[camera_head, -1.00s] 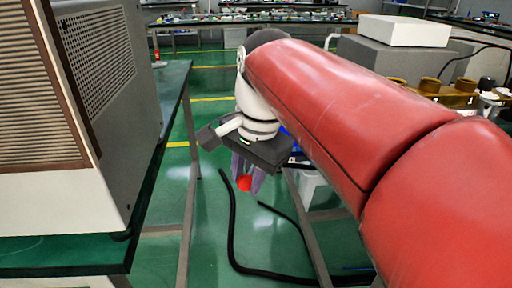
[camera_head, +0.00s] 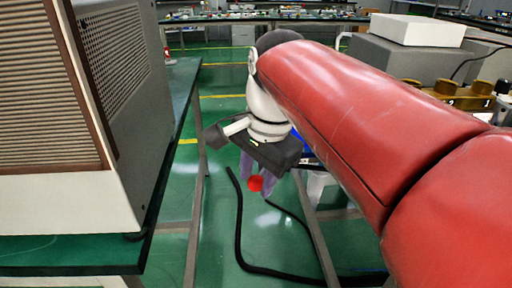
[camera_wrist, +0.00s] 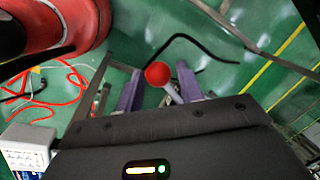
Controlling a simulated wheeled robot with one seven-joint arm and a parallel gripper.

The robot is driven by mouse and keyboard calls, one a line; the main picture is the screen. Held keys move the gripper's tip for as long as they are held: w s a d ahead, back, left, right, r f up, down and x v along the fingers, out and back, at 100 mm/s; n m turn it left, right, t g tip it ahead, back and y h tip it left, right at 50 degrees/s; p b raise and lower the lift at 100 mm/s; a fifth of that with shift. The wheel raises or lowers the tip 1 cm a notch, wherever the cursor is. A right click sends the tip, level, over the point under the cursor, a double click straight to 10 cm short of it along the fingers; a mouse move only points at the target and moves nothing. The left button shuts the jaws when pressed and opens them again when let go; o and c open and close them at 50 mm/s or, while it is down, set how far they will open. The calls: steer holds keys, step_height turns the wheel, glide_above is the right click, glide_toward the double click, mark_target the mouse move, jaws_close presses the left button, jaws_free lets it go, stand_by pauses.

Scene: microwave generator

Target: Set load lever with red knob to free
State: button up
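The red knob (camera_head: 255,183) shows as a ball at the tips of my gripper (camera_head: 257,182) in the head view. In the wrist view the knob (camera_wrist: 157,74) lies between the two purple fingers of my gripper (camera_wrist: 158,85), nearer the left one in the picture. A short grey lever rod (camera_wrist: 172,93) runs from it toward the right finger. The fingers stand apart with gaps on both sides of the knob, so the gripper looks open around it. The lever's base and its markings are hidden.
A beige cabinet with vents (camera_head: 120,80) stands on a green-topped table at left. Grey boxes (camera_head: 400,65) and brass terminals (camera_head: 470,98) are at right behind my arm. A black cable (camera_head: 238,235) lies on the green floor. Red cables (camera_wrist: 50,95) show in the wrist view.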

steer(key=shift+r, duration=0.1)
step_height(320, 180, up, 7)
steer(key=s+d+p, duration=0.1)
steer(key=shift+r, duration=0.2)
steer(key=shift+d, duration=0.1)
steer(key=s+d+f+n+t, duration=0.1)
steer(key=s+d+f+n, duration=0.1)
steer(key=f, duration=0.4)
steer(key=s+d+f+n+t+h, duration=0.1)
steer(key=s+d+f+n, duration=0.2)
steer(key=d+f, duration=0.3)
steer(key=s+d+f+n+t, duration=0.2)
steer(key=d+f+n, duration=0.2)
steer(key=d+f, duration=0.1)
steer(key=shift+s+d+f+h, duration=0.2)
steer(key=shift+s+f+h, duration=0.15)
steer(key=shift+f, duration=0.1)
